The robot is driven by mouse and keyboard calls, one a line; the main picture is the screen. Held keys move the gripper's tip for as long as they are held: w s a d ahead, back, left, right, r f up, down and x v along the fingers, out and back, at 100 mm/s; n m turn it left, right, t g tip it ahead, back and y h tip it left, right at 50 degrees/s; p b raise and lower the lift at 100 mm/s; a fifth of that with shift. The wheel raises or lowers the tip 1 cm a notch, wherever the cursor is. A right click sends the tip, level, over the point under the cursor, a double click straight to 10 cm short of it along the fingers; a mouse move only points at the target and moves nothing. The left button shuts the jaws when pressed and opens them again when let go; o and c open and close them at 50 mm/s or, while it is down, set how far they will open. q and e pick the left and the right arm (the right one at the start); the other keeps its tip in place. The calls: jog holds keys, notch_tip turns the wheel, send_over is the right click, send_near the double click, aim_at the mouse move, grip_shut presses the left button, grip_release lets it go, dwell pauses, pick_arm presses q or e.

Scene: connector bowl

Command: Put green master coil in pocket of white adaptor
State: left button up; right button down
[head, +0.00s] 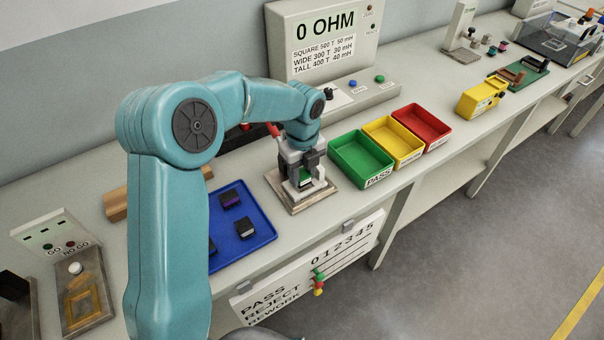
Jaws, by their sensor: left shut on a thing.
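My left arm comes in from the left, and its gripper (304,165) points down over the white adaptor (317,184) on its base plate. The gripper is shut on the green master coil (305,181), of which a small green patch shows low between the fingers. The coil is at the adaptor, but the fingers hide the pocket, so I cannot tell how deep it sits. My right gripper is not in view.
A blue tray (262,236) with several dark parts lies left of the adaptor. Green (345,142), yellow (378,124) and red (411,107) bins stand to the right. The meter (325,35) reading 0 OHM stands behind. The bench's front edge is close to the adaptor.

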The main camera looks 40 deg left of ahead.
aim_at(302, 174)
pick_arm(q)
jog(key=shift+a+f, duration=0.15)
jog(key=shift+f, duration=0.4)
jog(key=o, duration=1.1)
jog(key=shift+f, duration=0.15)
jog(key=shift+c, duration=0.2)
notch_tip(302, 174, up, 12)
jog(key=shift+r, duration=0.25)
